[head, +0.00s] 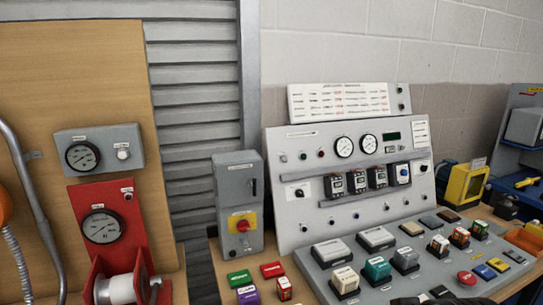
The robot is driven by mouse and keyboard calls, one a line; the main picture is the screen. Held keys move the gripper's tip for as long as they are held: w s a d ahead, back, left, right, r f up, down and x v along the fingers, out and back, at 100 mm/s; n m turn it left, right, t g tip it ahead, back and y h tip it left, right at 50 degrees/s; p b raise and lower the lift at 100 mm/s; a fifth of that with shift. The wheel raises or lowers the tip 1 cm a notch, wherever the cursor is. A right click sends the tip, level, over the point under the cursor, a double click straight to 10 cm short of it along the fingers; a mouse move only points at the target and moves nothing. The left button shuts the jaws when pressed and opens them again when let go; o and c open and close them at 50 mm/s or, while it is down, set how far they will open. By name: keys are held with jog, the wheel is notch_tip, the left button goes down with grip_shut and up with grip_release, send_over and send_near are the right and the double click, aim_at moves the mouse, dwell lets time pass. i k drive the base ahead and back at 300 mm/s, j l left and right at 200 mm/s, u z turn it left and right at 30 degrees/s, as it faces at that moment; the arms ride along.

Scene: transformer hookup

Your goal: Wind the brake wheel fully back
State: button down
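I cannot pick out a brake wheel for certain in the head view. A red stand (128,205) with a round dial gauge (102,226) is at the lower left. A white spool-like cylinder (122,289) sits between its red side plates, cut off by the bottom edge. A yellow-framed unit (466,184) with a dark motor-like body stands at the right, too small to show a wheel clearly.
A sloped grey control panel (298,222) with gauges and switches stands centre right, with several blocks on its base. A grey switch box (232,172) with a red-and-yellow knob (242,224) stands left of it. Several small coloured blocks lie in front. A bent grey tube (38,205) crosses the far left.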

aim_at(510, 198)
jog(key=z, duration=1.4)
jog(key=i+l, duration=0.25)
jog(key=i, duration=0.25)
jog(key=i+l, duration=0.25)
jog(key=i, duration=0.3)
jog(key=i+l, duration=0.3)
jog(key=i, duration=0.2)
jog(key=i+l, duration=0.25)
jog(key=i, duration=0.25)
jog(key=i+l, duration=0.25)
jog(key=i, duration=0.25)
jog(key=i+l+u, duration=0.1)
jog(key=i+l, duration=0.15)
jog(key=i, duration=0.3)
